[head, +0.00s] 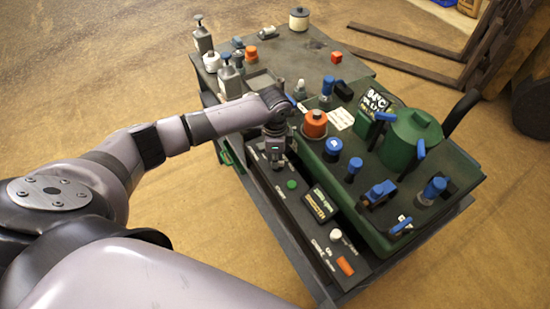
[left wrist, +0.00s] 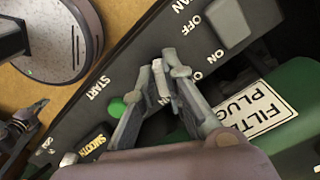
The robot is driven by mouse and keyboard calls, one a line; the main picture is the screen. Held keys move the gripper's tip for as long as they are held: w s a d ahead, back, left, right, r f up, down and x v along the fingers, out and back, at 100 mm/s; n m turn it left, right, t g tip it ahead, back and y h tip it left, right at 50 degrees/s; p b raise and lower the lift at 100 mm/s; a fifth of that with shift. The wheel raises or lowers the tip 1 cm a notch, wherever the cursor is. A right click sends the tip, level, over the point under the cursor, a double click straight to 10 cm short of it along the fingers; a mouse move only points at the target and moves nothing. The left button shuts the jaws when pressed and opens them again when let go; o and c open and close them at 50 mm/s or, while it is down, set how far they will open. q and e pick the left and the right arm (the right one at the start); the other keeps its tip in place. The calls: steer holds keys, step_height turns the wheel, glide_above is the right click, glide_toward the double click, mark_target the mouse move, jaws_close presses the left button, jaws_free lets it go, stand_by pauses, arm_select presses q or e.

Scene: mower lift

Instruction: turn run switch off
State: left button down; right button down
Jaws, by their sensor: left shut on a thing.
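My left gripper (head: 272,158) reaches down onto the dark control panel (head: 272,180) on the near side of the green machine. In the left wrist view, the left gripper (left wrist: 166,84) has its fingertips close together around a small pale switch lever (left wrist: 161,78), probably the run switch. The gripper is shut on this lever. The fingers hide the switch's base and its name, and I cannot tell which way it is set. ON and OFF labels show near the fingers. My right gripper is in neither view.
A grey FAN switch (left wrist: 228,22) and a green START button (left wrist: 117,107) flank the gripper. A black display (head: 320,204), a white knob (head: 335,234) and an orange switch (head: 345,265) lie further along. The green machine (head: 455,170) stands beside the panel. Bottles crowd the cart's far left.

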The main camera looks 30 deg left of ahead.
arm_select(q)
steer(key=shift+r, duration=0.1)
steer(key=shift+n+p, duration=0.3)
steer(key=shift+p, duration=0.3)
steer(key=n+p, duration=0.4)
steer(key=p, duration=0.1)
steer(key=n+p, duration=0.2)
steer(key=shift+s+d+r+p, duration=0.2)
steer(key=shift+s+d+p, duration=0.05)
steer(key=shift+p, duration=0.15)
steer(key=n+p, duration=0.2)
steer(key=shift+d+f+n, duration=0.1)
steer(key=shift+n, duration=0.3)
steer(key=shift+f+n+p, duration=0.1)
steer(key=shift+n+p, duration=0.7)
steer(key=shift+n, duration=0.3)
steer(key=shift+w+n, duration=0.1)
steer(key=shift+n, duration=0.2)
steer(key=c, duration=1.7)
jaws_free()
steer(key=shift+o, duration=0.2)
